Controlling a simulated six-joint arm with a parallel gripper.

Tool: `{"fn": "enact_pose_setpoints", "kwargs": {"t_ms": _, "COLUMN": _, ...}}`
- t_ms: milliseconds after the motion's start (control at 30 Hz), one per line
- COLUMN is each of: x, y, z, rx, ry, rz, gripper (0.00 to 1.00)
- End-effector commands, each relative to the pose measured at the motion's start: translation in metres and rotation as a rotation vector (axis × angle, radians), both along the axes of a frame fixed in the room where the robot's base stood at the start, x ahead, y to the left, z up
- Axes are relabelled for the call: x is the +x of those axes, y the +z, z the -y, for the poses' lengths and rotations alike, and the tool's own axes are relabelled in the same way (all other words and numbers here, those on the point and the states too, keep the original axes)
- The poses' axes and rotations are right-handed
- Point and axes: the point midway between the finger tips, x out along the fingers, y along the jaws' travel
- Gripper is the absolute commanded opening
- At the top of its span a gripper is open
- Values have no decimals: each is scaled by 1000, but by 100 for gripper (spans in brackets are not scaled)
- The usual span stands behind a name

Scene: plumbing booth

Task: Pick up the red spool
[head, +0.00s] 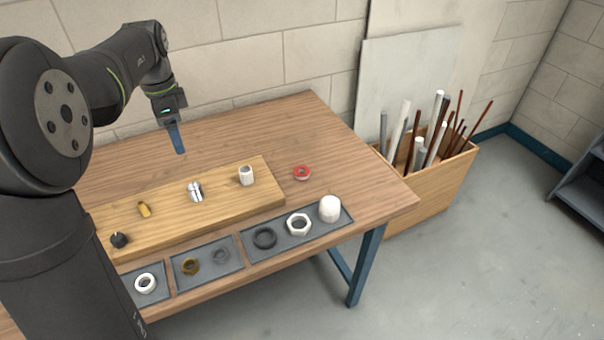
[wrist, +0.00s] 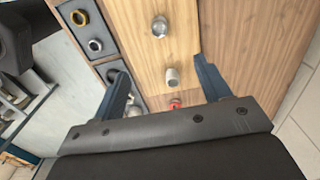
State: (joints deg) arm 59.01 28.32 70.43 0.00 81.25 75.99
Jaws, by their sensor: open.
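The red spool (head: 302,173) sits on the bare wooden table, just right of the raised wooden board's right end. In the wrist view the red spool (wrist: 175,104) shows between the fingers, close to the gripper body, and is partly hidden. My gripper (head: 180,152) is above the back of the table, to the left of the spool and well apart from it. In the wrist view my gripper (wrist: 161,78) has its two blue fingers wide apart with nothing held between them.
The wooden board (head: 220,205) carries a white cylindrical fitting (head: 246,175), a metal fitting (head: 195,191), a brass piece (head: 144,209) and a black piece (head: 119,240). Grey trays (head: 285,246) with rings, a nut and a white cap line the front. The table's back right is clear.

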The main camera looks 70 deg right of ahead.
Motion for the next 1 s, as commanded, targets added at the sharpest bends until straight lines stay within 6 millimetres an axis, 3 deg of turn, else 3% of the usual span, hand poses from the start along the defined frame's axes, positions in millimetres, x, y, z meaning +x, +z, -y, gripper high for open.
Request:
{"fn": "enact_pose_setpoints", "kwargs": {"t_ms": 167, "x": -4, "y": -2, "z": 4, "rx": -8, "ry": 9, "rz": 1, "gripper": 70}}
{"fn": "enact_pose_setpoints", "kwargs": {"t_ms": 267, "x": -23, "y": -10, "z": 20, "rx": -42, "ry": 56, "rz": 2, "gripper": 70}}
{"fn": "enact_pose_setpoints", "kwargs": {"t_ms": 367, "x": -59, "y": -23, "z": 47, "rx": -110, "ry": 152, "rz": -6, "gripper": 70}}
{"fn": "enact_pose_setpoints", "kwargs": {"t_ms": 500, "x": -123, "y": -42, "z": 86, "rx": -218, "ry": 328, "rz": -50, "gripper": 70}}
{"fn": "enact_pose_setpoints", "kwargs": {"t_ms": 700, "x": -193, "y": -58, "z": 117, "rx": -324, "ry": 538, "rz": -140, "gripper": 70}}
{"fn": "enact_pose_setpoints", "kwargs": {"t_ms": 800, "x": -210, "y": -61, "z": 124, "rx": -348, "ry": 595, "rz": -170, "gripper": 70}}
{"fn": "enact_pose_setpoints", "kwargs": {"t_ms": 1000, "x": -218, "y": -82, "z": 133, "rx": -354, "ry": 623, "rz": -182, "gripper": 70}}
